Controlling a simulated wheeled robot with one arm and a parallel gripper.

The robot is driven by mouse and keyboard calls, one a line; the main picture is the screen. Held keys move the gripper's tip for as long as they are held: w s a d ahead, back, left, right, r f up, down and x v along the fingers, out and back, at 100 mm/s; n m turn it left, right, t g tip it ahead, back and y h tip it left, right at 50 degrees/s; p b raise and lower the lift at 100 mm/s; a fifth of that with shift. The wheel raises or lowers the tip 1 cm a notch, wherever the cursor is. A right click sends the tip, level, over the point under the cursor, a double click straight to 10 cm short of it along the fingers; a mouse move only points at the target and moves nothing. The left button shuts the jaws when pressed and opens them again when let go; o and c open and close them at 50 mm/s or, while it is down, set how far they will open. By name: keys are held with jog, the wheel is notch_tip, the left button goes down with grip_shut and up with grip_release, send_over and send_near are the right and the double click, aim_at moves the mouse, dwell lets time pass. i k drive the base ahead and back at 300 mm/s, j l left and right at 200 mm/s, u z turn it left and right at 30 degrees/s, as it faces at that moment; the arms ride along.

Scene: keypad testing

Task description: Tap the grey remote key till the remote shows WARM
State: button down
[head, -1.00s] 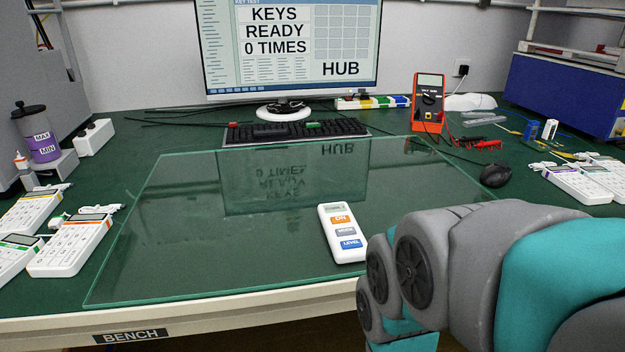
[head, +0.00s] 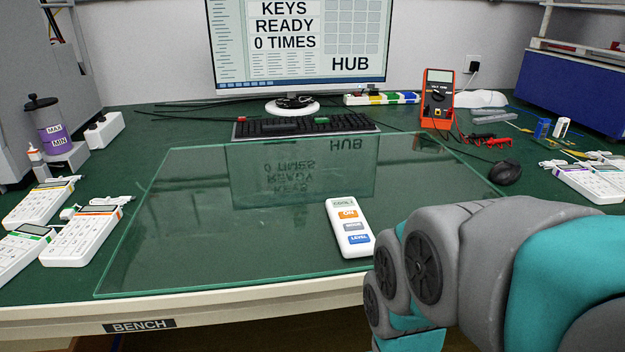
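The white remote (head: 349,229) lies on the glass sheet, right of its middle and near the front edge. It has an orange ON key (head: 348,214), a grey key (head: 353,227) below it and a blue LEVEL key (head: 359,239) at the near end. The small display (head: 343,203) at its far end is too small to read. My gripper is not in view. Only my grey and teal arm shows at the lower right, close to the remote's right side in the picture.
The glass sheet (head: 200,245) covers the middle of the bench and is otherwise clear. A monitor (head: 298,60) reads KEYS READY 0 TIMES. A keyboard (head: 300,127), mouse (head: 506,172) and orange multimeter (head: 437,98) stand behind. White keypads (head: 80,238) lie at the left and right.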

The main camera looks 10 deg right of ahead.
aim_at(353, 225)
jog(key=k+j+z, duration=0.3)
jog(key=k+j, duration=0.2)
jog(key=k+j+z, duration=0.3)
jog(key=k, duration=0.25)
